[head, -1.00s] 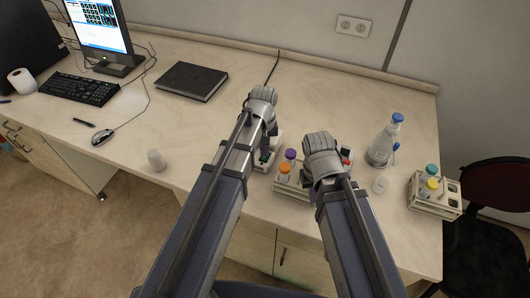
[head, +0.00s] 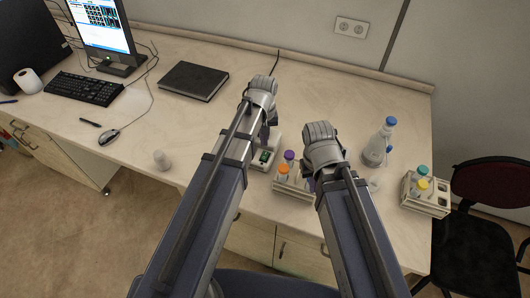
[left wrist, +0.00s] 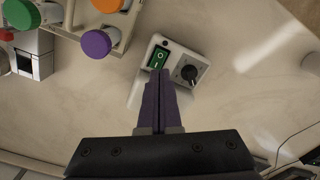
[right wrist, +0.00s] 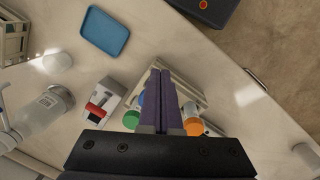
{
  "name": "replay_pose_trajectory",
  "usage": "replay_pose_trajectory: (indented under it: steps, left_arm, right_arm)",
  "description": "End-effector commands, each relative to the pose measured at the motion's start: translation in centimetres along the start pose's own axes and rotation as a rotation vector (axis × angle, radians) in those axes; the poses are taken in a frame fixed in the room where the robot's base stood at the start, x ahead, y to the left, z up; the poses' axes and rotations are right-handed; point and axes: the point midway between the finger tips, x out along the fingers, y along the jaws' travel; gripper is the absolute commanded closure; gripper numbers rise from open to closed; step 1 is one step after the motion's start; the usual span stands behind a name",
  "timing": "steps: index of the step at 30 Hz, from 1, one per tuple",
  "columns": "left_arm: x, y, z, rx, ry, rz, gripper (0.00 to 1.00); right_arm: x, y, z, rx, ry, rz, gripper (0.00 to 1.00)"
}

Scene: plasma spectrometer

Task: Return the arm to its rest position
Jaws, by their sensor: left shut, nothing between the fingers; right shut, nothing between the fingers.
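My left gripper (head: 266,142) is over the white device with a green switch (head: 265,155); its fingertips are partly hidden by my arm. In the left wrist view its fingers (left wrist: 158,75) are shut and empty, with their tips in front of the green switch (left wrist: 159,58) and left of a black knob (left wrist: 189,73). I cannot tell whether they touch the device. My right gripper (head: 310,180) is beside the tube rack (head: 288,187), its fingers mostly hidden. In the right wrist view its fingers (right wrist: 160,75) are shut and empty, over or in front of the rack (right wrist: 185,90).
The near rack holds orange-capped (head: 283,170) and purple-capped (head: 290,156) tubes. A blue-capped flask (head: 378,150) and second rack (head: 425,204) stand right. A blue tray (right wrist: 103,32) and small red-topped device (right wrist: 103,103) show in the right wrist view.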

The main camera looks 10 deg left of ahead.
Motion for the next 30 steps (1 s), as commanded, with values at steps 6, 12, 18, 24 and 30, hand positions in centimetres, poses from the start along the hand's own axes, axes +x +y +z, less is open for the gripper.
replay_pose_trajectory:
  steps: [6,12,18,24,30]
  left_arm:
    - [0.0,0.0,0.0,0.000,0.000,0.000,1.00]
    - [1.0,0.3,2.6,0.081,-0.002,-0.012,1.00]
    - [3.6,0.7,11.6,0.433,-0.013,-0.072,1.00]
    - [4.5,0.5,15.8,0.647,-0.023,-0.109,1.00]
    - [4.4,0.6,15.9,0.667,-0.025,-0.112,1.00]
  right_arm:
    - [0.0,0.0,0.0,0.000,0.000,0.000,1.00]
    - [1.0,-0.1,-0.1,0.000,0.000,0.000,1.00]
    - [3.7,-0.3,-0.2,0.000,0.000,0.000,1.00]
    - [4.6,-0.4,-0.3,0.000,0.000,0.000,1.00]
    - [4.5,-0.4,-0.3,0.000,0.000,0.000,1.00]
